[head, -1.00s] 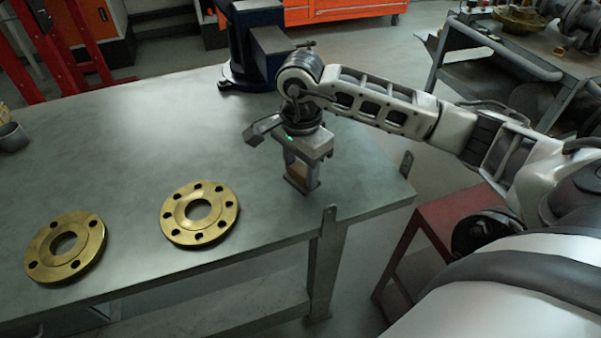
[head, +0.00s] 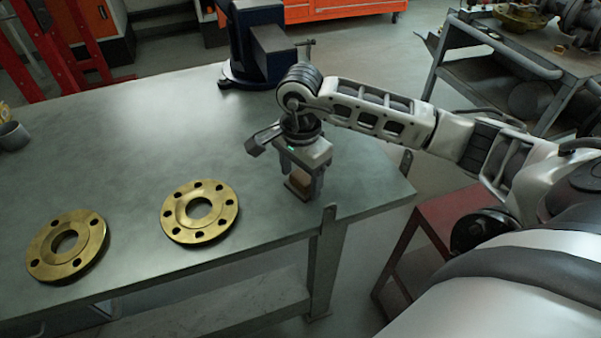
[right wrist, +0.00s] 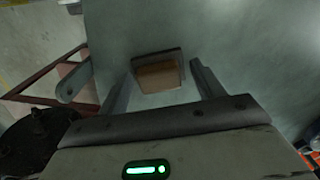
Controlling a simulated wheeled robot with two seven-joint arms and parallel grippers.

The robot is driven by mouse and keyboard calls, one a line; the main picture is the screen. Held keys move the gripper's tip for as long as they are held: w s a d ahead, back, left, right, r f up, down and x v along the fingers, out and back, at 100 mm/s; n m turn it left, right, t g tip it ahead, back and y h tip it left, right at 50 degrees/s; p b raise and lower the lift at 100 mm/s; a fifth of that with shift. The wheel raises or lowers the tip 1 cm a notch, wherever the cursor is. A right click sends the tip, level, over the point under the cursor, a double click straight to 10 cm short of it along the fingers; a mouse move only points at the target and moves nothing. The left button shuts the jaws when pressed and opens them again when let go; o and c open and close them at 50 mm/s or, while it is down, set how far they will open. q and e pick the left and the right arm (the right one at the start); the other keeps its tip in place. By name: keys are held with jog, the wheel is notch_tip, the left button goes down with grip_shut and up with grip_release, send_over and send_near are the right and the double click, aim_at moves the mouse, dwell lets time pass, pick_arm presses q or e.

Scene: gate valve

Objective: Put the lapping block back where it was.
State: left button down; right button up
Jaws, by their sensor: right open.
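The lapping block (head: 299,181), a small brown block with a darker plate along one side, sits on the grey bench top near its right front corner. It also shows in the right wrist view (right wrist: 158,76). My right gripper (head: 301,188) points down over it and is open, with one finger on each side of the block. In the right wrist view the fingers (right wrist: 162,68) stand apart from the block, with gaps at both sides. The fingers partly hide the block in the head view. My left gripper is not in view.
Two brass flanges (head: 199,212) (head: 67,247) lie on the bench (head: 130,130) to the left. A blue vise (head: 262,50) stands at the back, and a grey cup (head: 13,136) at the far left. Upright metal tabs (head: 328,218) (head: 406,162) rise at the bench edge.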

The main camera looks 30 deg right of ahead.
aim_at(300, 177)
notch_tip(300, 177, up, 12)
jog(key=b, duration=0.1)
jog(key=shift+r, duration=0.15)
dwell(0.6)
